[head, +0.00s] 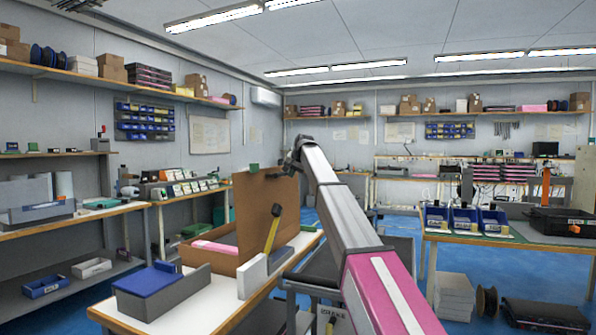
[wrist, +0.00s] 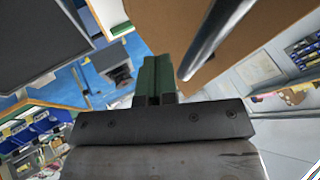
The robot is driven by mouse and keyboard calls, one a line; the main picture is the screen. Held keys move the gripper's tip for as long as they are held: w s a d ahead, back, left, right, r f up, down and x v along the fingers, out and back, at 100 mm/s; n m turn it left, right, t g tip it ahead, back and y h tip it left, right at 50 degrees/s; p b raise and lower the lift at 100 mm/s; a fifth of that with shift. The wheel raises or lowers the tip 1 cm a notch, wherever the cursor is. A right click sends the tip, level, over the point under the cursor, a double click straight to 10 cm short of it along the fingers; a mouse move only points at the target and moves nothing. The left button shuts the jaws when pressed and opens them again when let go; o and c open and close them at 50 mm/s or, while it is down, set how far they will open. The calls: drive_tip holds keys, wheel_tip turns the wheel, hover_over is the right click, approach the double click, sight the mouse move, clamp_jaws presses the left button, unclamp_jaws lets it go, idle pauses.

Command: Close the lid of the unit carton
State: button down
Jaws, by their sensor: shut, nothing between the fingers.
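The unit carton (head: 212,259) is a brown cardboard box on the white-topped bench, with a pink item (head: 213,247) inside. Its lid (head: 268,208) stands open, about upright, at the right side of the carton. In the wrist view a brown panel (wrist: 237,50), which looks like the lid, fills the upper right. My gripper (head: 254,168) is at the lid's top edge in the head view; I cannot tell whether it touches. In the wrist view its green fingers (wrist: 153,78) are together with nothing between them, beside the brown panel.
A blue-lidded grey box (head: 158,285) stands on the bench in front of the carton. A white block (head: 252,276) and a yellow-and-black handled thing (head: 272,232) are close to the lid. A bench with blue bins (head: 464,220) is at the right, with blue floor between.

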drive_tip(key=shift+w+a+r, duration=0.1)
drive_tip(key=shift+w+a, duration=0.1)
drive_tip(key=shift+a, duration=0.25)
drive_tip(key=shift+w+a+r, duration=0.1)
drive_tip(key=shift+w+a, duration=0.1)
drive_tip(key=shift+a, duration=0.25)
